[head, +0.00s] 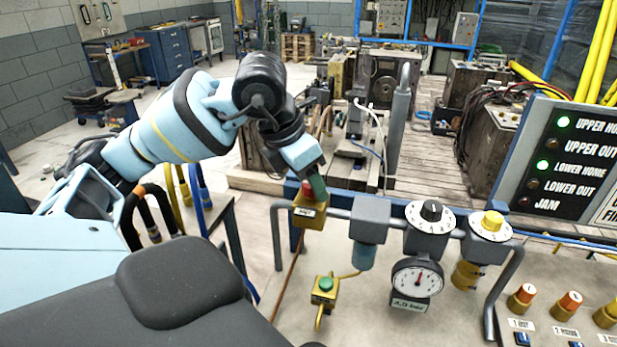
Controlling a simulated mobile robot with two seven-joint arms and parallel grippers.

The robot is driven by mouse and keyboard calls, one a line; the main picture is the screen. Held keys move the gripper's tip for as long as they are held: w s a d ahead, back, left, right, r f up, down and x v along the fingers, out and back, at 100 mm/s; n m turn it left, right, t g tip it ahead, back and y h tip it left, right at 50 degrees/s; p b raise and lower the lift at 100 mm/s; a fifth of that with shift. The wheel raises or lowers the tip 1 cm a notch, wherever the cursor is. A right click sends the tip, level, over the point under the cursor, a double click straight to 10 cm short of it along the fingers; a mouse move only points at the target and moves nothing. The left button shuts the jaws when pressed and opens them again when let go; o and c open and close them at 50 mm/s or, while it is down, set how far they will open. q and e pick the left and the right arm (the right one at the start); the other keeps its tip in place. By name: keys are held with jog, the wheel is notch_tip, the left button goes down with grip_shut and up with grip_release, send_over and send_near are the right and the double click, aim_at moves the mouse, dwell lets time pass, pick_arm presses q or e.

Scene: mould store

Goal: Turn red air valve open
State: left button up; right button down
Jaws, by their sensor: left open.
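The air valve (310,216) is a yellow block with a small label, at the left end of a grey pipe rail in the middle of the head view. A bit of its red part shows at the top, partly hidden by my left gripper (313,183). My left gripper is open and comes down from above onto the valve's top. Its fingers overlap the red part in the picture; I cannot tell whether they touch it. My right gripper is not in view.
Along the rail right of the valve are a grey filter unit (370,219), a black dial knob (431,211), a yellow dial knob (492,221) and a round gauge (418,281). A green button (325,284) stands below. A lit status panel (561,160) is at right.

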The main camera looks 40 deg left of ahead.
pick_arm(q)
jog(key=v, duration=0.7)
jog(key=shift+s+r, duration=0.2)
jog(key=shift+r, duration=0.15)
dwell(0.4)
